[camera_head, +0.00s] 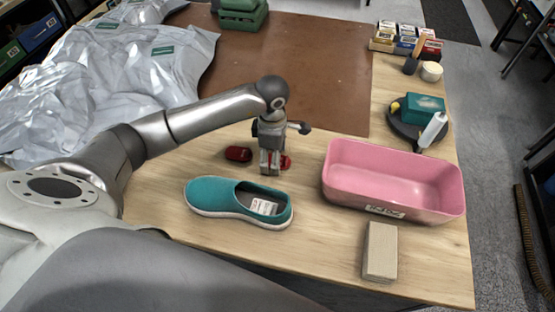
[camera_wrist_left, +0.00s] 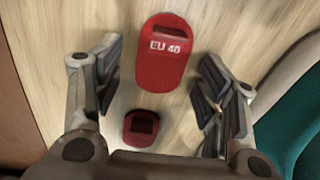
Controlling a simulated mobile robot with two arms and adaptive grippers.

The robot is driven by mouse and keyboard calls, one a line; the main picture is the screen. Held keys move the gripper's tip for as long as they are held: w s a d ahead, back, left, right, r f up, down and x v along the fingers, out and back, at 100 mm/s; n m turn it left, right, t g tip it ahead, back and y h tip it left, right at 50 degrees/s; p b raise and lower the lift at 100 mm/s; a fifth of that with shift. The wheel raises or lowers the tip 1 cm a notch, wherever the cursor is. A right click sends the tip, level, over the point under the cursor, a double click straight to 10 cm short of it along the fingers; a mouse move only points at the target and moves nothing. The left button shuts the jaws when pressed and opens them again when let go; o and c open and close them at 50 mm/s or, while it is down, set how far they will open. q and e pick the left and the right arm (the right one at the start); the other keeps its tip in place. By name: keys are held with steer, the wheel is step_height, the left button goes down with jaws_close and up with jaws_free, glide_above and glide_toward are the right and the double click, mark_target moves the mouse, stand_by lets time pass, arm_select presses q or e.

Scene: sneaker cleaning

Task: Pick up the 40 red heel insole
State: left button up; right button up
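The red heel insole marked "EU 40" (camera_wrist_left: 162,72) lies flat on the wood table in the left wrist view, ahead and between my fingers. My left gripper (camera_wrist_left: 163,92) is open over it, with nothing held. In the head view the left gripper (camera_head: 270,170) points down at the table and hides part of a red piece (camera_head: 286,162). A second, smaller-looking red piece with a dark square (camera_wrist_left: 143,126) lies nearer the palm in the wrist view. A red piece also lies left of the gripper in the head view (camera_head: 238,154). My right gripper is not in view.
A teal shoe (camera_head: 215,197) lies just in front of the gripper. A pink bin (camera_head: 440,190) stands to the right, with a pale block (camera_head: 380,252) in front. A brown mat (camera_head: 300,60) lies behind. Bagged items (camera_head: 120,70) fill the back left.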

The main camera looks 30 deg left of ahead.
arm_select(q)
steer(key=c, duration=0.7)
steer(key=shift+r, duration=0.1)
